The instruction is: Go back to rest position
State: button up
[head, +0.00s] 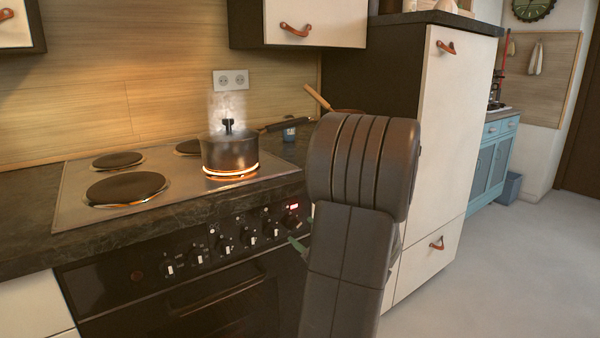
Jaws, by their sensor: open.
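My dark arm fills the lower middle of the head view and hides most of my gripper. A small greenish fingertip of my gripper (298,244) shows at the arm's left edge, in front of the right end of the oven's knob row. The gripper is open; I see nothing held at the visible tip, and the rest is hidden behind the arm.
A lidded pot (230,153) steams on a glowing burner of the stovetop (75,205). A pan handle (287,124) lies behind my arm. The oven (190,300) and tall cream cabinet (455,120) stand close by. Open floor (520,270) lies to the right.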

aim_at(297, 227)
jog(key=shift+x, duration=1.75)
jog(key=shift+s+d, duration=0.1)
